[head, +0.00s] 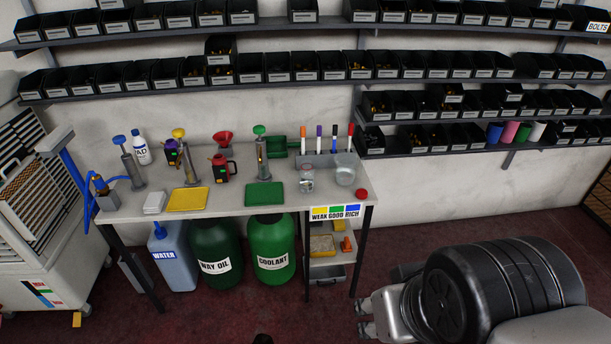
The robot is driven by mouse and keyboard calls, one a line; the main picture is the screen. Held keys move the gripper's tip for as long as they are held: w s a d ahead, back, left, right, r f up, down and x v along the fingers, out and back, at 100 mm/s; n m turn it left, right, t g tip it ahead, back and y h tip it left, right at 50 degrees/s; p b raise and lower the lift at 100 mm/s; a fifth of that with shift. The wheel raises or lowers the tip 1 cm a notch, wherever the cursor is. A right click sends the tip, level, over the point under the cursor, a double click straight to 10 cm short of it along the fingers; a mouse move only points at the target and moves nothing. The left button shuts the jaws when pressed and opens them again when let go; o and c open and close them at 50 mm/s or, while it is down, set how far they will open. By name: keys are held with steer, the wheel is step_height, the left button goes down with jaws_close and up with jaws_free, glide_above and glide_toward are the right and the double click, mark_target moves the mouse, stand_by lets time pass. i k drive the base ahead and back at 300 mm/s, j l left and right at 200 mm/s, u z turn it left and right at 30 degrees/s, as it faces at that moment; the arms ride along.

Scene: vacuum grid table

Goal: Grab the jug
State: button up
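Several vessels could be the jug, and I cannot tell which is meant. A clear, rounded container (346,168) stands at the right end of the grey workbench (225,203). A red can with a black handle (221,170) stands near the bench's middle, with a dark purple-labelled can (171,153) to its left. A blue container marked WATER (172,258) stands on the floor under the bench. My gripper (364,318) is at the lower right, in front of the bench and apart from all of these. Its two fingers look spread, with nothing between them.
Yellow (188,199) and green (264,194) trays lie at the bench's front. Pump bottles, a red funnel (222,138) and a marker holder (322,160) stand behind. WAY OIL (216,248) and COOLANT (271,247) drums stand below. Shelves of black bins (250,76) line the wall.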

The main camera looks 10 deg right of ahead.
mark_target(348, 169)
steer(key=i+j, duration=0.25)
steer(key=i, duration=0.3)
steer(key=i+j+z, duration=0.1)
steer(key=i+j, duration=0.2)
steer(key=i, duration=0.2)
steer(key=i+j, duration=0.3)
steer(key=i, duration=0.25)
